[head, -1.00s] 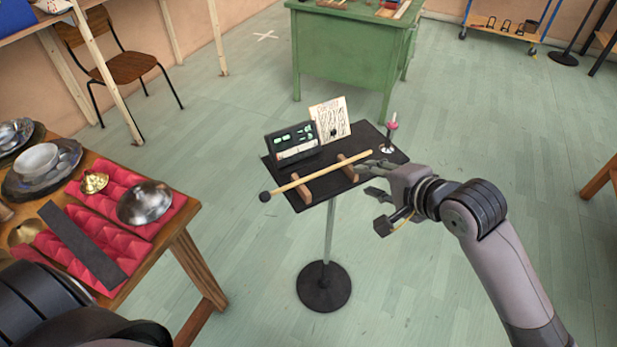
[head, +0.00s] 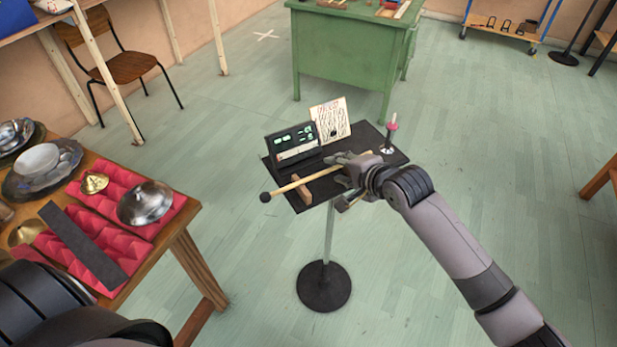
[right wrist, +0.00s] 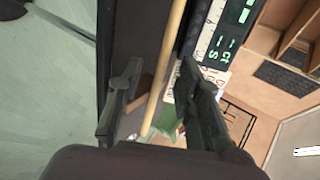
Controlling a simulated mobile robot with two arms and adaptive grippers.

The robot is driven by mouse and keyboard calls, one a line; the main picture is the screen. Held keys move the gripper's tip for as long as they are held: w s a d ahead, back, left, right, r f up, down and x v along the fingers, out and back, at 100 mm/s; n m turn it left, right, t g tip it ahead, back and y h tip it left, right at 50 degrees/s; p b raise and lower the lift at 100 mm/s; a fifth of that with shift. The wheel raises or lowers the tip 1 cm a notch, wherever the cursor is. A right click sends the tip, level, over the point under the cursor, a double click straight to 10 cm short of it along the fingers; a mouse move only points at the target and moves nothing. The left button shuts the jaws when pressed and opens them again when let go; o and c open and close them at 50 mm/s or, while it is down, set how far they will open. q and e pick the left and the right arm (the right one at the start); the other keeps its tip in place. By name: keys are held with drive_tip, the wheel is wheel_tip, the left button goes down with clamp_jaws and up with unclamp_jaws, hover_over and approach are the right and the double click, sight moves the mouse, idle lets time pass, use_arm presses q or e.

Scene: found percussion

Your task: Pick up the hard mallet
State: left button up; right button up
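A mallet (head: 288,187) with a light wooden shaft and a small dark ball head lies across wooden rests on a black stand top (head: 372,140). My right gripper (head: 342,170) is at the shaft's right part and hides some of it and one rest. In the right wrist view the shaft (right wrist: 168,70) runs between the two fingers of the open gripper (right wrist: 159,72), with gaps visible on both sides. Part of my left arm shows at the lower left of the head view, but its gripper is out of view.
A digital display box (head: 292,144) and a printed card (head: 331,119) stand behind the mallet. A pink-tipped upright item (head: 390,135) stands at the stand's right end. A wooden table (head: 190,265) with metal bowls and red padding is at left. A green desk (head: 345,50) stands behind.

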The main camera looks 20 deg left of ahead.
drive_tip(key=shift+c, duration=0.4)
clamp_jaws()
